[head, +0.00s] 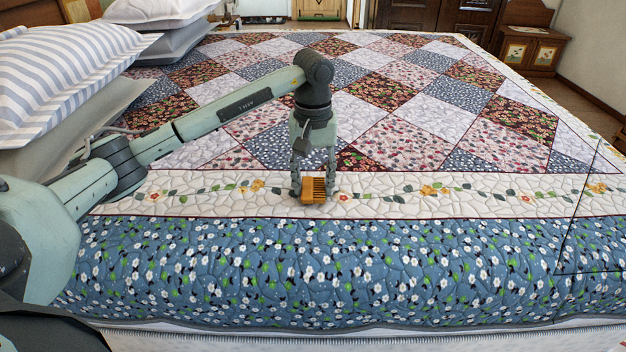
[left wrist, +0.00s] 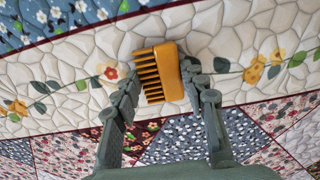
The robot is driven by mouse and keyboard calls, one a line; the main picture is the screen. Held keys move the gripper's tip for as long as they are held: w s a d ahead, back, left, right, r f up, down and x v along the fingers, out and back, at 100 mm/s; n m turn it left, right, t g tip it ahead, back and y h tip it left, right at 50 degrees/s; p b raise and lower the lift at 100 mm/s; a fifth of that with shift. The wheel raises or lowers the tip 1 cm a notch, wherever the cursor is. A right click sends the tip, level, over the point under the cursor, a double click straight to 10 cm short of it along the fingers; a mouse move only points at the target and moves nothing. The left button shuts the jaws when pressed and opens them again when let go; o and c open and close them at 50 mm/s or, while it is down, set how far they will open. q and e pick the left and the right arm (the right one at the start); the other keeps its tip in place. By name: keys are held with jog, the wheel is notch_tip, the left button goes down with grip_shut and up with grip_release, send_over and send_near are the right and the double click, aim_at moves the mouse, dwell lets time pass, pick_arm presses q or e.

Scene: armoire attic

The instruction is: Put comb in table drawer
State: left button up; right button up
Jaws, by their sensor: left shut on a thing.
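The orange comb (head: 314,189) is at the front part of the bed, over the white flowered band of the quilt. My left gripper (head: 314,186) points down and is shut on the comb. In the left wrist view the comb (left wrist: 168,73) sits between the two fingers (left wrist: 160,80), its teeth toward the left finger and its spine toward the right one. I cannot tell whether the comb still touches the quilt. No open drawer shows clearly. My right gripper is not in view.
The patchwork quilt (head: 420,145) covers a wide bed. Striped pillows (head: 65,75) and grey cushions lie at the left. A small wooden cabinet (head: 527,48) stands at the far right, with bare floor (head: 590,115) beside the bed.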

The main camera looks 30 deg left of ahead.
pick_arm(q)
jog(key=shift+f, duration=0.1)
jog(key=o, duration=1)
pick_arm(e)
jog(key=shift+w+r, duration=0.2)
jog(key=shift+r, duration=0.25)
